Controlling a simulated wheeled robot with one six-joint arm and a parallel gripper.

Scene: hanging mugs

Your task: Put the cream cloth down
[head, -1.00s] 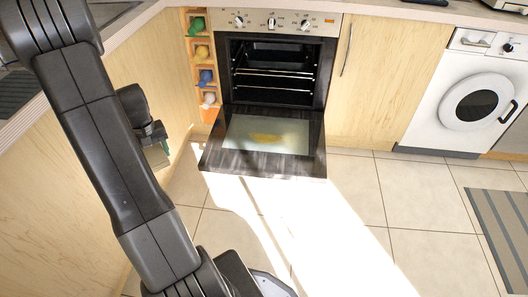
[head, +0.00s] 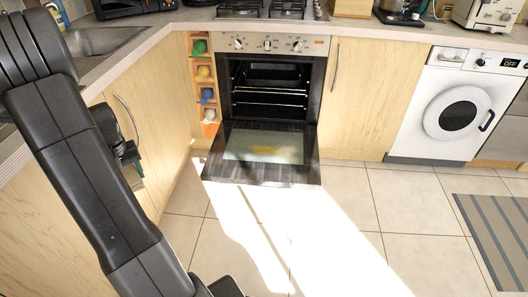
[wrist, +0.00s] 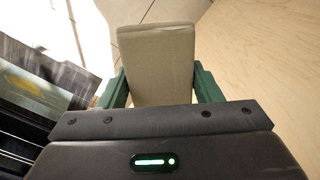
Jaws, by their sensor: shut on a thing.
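The cream cloth (wrist: 156,55) shows in the wrist view as a folded, block-like pad between the two green fingers of my gripper (wrist: 160,82). The fingers are shut on its sides. In the head view my gripper (head: 130,158) hangs at the left, in front of the wooden cabinet front and left of the open oven door. The cloth is mostly hidden there behind my arm. In the wrist view the pad points toward the floor, with cabinet wood close on its right. I see no contact with any surface.
The oven door (head: 225,170) is folded down, with a yellow smear (head: 287,151) on its glass. Tiled floor (head: 400,220) is clear in front. A worktop (head: 130,50) with a sink (head: 95,40) runs along the left. A washing machine (head: 458,115) and striped mat (head: 500,230) are at right.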

